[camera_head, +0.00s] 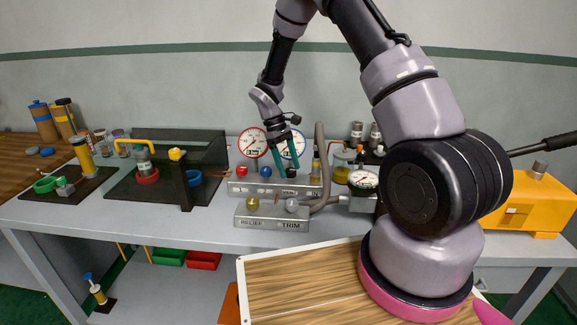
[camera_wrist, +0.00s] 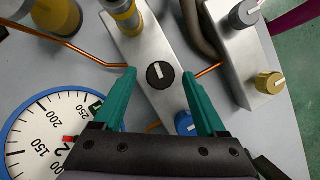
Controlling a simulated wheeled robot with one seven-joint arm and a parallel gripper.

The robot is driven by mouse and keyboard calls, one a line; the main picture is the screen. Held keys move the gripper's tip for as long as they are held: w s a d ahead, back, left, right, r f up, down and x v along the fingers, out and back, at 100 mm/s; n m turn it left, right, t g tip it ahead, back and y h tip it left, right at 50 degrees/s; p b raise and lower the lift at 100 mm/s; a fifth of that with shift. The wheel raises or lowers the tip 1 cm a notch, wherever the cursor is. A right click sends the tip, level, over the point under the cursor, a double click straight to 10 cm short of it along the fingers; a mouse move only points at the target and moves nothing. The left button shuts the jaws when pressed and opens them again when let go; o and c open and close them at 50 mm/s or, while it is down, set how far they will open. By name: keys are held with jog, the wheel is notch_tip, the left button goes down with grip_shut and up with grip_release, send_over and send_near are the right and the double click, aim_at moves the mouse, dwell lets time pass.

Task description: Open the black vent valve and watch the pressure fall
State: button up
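The black valve knob (camera_head: 291,173) is on the rear grey manifold (camera_head: 310,192), right of a red knob (camera_head: 242,171) and a blue knob (camera_head: 265,172). In the wrist view the black knob (camera_wrist: 160,75) has a white line running nearly up and down the picture. My gripper (camera_head: 284,170) is open above the manifold. Its teal fingertips (camera_wrist: 159,71) lie either side of the black knob, with gaps; contact is not visible. A blue-rimmed gauge (camera_wrist: 52,108) and a red-rimmed gauge (camera_head: 252,143) stand behind. My gripper partly hides the blue-rimmed gauge; its reading is unclear.
A front block (camera_head: 270,222) marked RELIEF and TRIM carries a brass knob (camera_head: 253,202) and a grey knob (camera_head: 291,205). A grey hose (camera_head: 320,165) rises at right. The bench front left of the block is clear.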

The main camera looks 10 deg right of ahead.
jog(key=shift+r, duration=0.1)
jog(key=v, duration=1)
jog(key=shift+w+r, duration=0.2)
jog(key=shift+r, duration=0.05)
jog(key=shift+r, duration=0.1)
notch_tip(320, 180, up, 11)
jog(key=m+t+y, duration=0.2)
jog(key=m, duration=0.1)
send_over(290, 169)
jog(key=s+d+r+m+t+y, duration=0.1)
jog(key=s+d+r+m+t, duration=0.15)
jog(key=s+r, duration=0.55)
jog(key=s+d+r+m+t+y, duration=0.1)
jog(key=s+r+m+t, duration=0.2)
jog(key=s, duration=0.4)
jog(key=s+d+r+m+t, duration=0.2)
jog(key=s+r+m+t, duration=0.1)
jog(key=s, duration=0.4)
jog(key=shift+s+d+r+y, duration=0.2)
jog(key=shift+s+r+y, duration=0.2)
jog(key=shift+r, duration=0.35)
